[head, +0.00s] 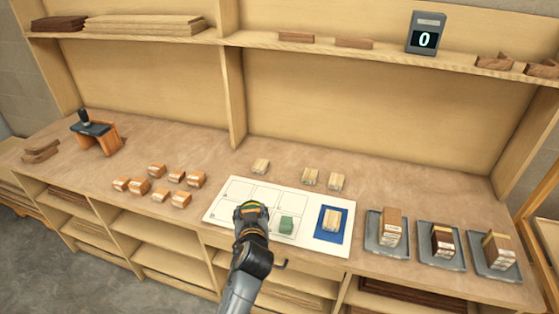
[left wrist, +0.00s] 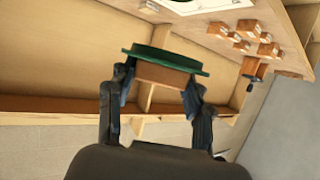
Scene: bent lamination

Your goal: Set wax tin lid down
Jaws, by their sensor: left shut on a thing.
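My left gripper (head: 249,220) is over the front left part of the white board (head: 222,187). In the left wrist view, my left gripper (left wrist: 155,95) is shut on the wax tin lid (left wrist: 168,58), a dark green disc with a brown part between the fingers. The lid (head: 252,206) is mostly hidden behind the gripper in the head view. I cannot tell whether it touches the board. A small green item (head: 286,225), perhaps the wax tin, sits on the board just right of the gripper. My right gripper is out of view.
A blue pad (head: 342,232) with a light wood piece lies on the board's right. Grey trays (head: 375,243) with wood stacks stand further right. Several orange-brown blocks (head: 158,194) lie left of the board. Light blocks (head: 310,176) stand behind it. The bench between has bare room.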

